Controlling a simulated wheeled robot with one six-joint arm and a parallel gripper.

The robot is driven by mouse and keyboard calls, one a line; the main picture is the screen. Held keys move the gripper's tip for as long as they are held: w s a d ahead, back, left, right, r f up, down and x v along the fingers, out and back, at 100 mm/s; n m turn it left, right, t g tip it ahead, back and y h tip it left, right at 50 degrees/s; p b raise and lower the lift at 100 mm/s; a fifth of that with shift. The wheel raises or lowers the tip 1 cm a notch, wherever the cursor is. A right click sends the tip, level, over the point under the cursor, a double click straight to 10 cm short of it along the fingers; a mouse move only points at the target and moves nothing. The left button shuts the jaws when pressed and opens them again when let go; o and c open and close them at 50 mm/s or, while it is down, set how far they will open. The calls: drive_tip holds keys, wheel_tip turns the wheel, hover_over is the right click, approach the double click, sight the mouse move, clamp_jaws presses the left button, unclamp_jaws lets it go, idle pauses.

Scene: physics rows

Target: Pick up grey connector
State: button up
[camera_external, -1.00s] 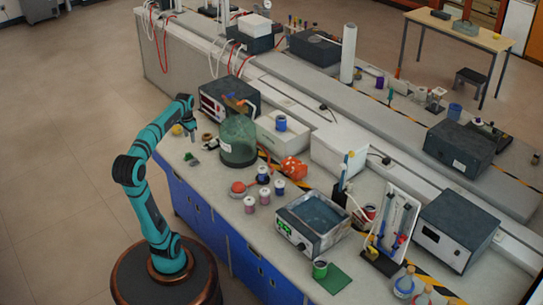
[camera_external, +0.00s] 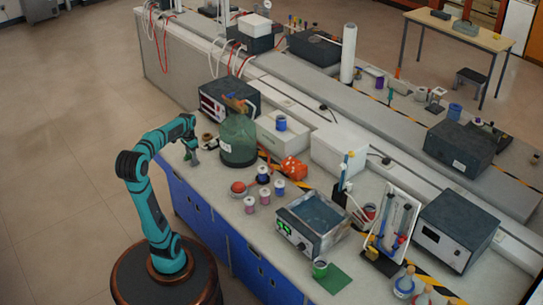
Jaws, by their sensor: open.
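A small grey piece (camera_external: 193,161), which looks like the grey connector, lies on the near left end of the grey workbench (camera_external: 215,180). My gripper (camera_external: 192,152) points down right above it, with its fingers at or around the piece. The fingers are open. The gripper partly hides the piece, and at this size I cannot tell whether the fingers touch it.
A power supply box (camera_external: 229,97) is behind. Several small jars and a red ball (camera_external: 238,187) stand nearer, to the right. The bench front edge is close by.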

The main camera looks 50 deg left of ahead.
drive_tip(key=shift+a+f, duration=0.2)
drive_tip(key=shift+f, duration=2.45)
drive_tip(key=shift+c, duration=0.2)
drive_tip(key=c, duration=1)
